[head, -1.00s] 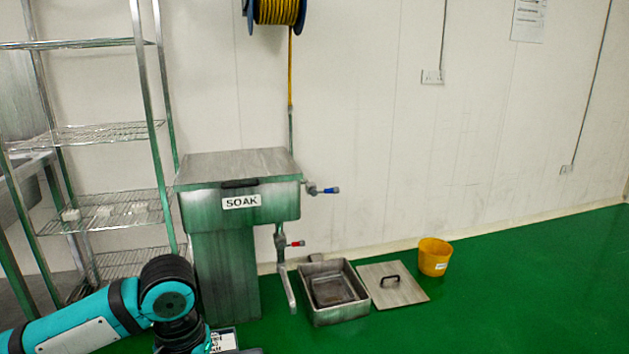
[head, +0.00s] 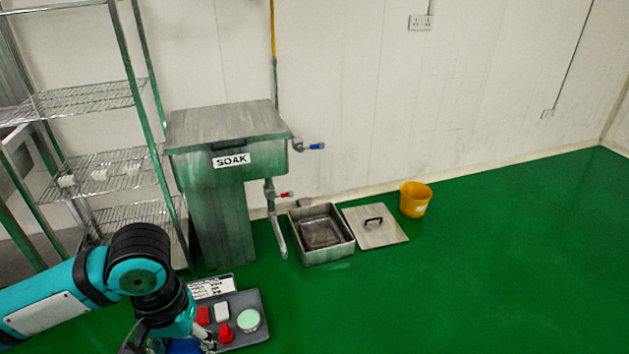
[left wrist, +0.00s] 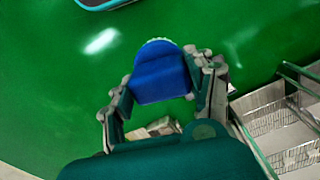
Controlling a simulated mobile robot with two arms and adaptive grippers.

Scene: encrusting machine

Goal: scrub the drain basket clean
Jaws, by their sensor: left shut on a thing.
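My left gripper (left wrist: 162,88) is shut on a blue block-like tool (left wrist: 160,72) with a pale fringe along its far edge, perhaps a brush. In the head view, the gripper is low at left, beside a grey tray, and only a bit of the blue tool (head: 184,346) shows at the bottom edge. An open metal box (head: 326,253) stands on the floor at the centre, with a dark, dirty metal piece (head: 321,234) inside. I cannot tell whether that piece is the drain basket. My right gripper is not in view.
The grey tray (head: 262,325) holds red and white items and a pale green disc (head: 248,320). A SOAK tank (head: 222,215) with taps stands behind it. A flat lid (head: 376,232) and yellow bucket (head: 415,200) are right of the box. A wire rack (head: 110,165) is at left. Floor at right is clear.

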